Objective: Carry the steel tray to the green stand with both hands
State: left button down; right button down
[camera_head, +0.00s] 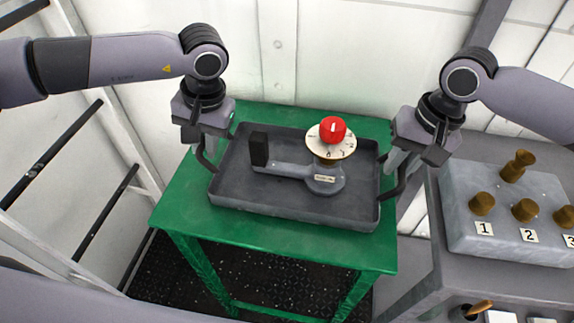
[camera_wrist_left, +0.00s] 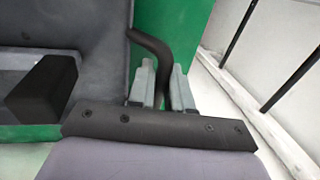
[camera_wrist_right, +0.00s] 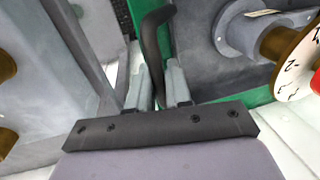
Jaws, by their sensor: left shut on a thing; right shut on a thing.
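The grey steel tray (camera_head: 230,187) is over the top of the green stand (camera_head: 180,198) in the head view. Whether it rests on the top or hangs just above it, I cannot tell. The tray carries a grey valve-like fitting (camera_head: 322,180) with a red knob (camera_head: 333,129) and a numbered dial, and a black block (camera_head: 259,149). My left gripper (camera_head: 203,150) is shut on the tray's left black handle (camera_wrist_left: 160,55). My right gripper (camera_head: 402,165) is shut on the right black handle (camera_wrist_right: 155,40). The tray looks level.
A grey bench (camera_head: 510,285) at the right holds a block (camera_head: 500,225) with brown knobs and number labels. White walls (camera_head: 340,50) stand behind. A black railing (camera_head: 60,150) is at the left. Dark deck flooring (camera_head: 262,270) shows under the stand. Green top is bare around the tray.

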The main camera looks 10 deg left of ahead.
pick_arm(q)
jog(key=c, duration=1)
grip_release()
jog(key=shift+a, duration=0.1)
jog(key=shift+c, duration=0.2)
pick_arm(e)
jog(key=c, duration=1)
grip_release()
jog(key=shift+d, duration=0.15)
jog(key=shift+c, duration=0.2)
pick_arm(q)
jog(key=shift+r, duration=0.1)
jog(key=shift+d+r, duration=0.2)
jog(key=shift+r, duration=0.15)
pick_arm(e)
jog(key=shift+r, duration=0.3)
pick_arm(q)
jog(key=v, duration=1.1)
pick_arm(e)
notch_tip(320, 180, up, 11)
jog(key=d, duration=0.2)
jog(key=shift+r, duration=0.15)
jog(key=shift+s, duration=0.1)
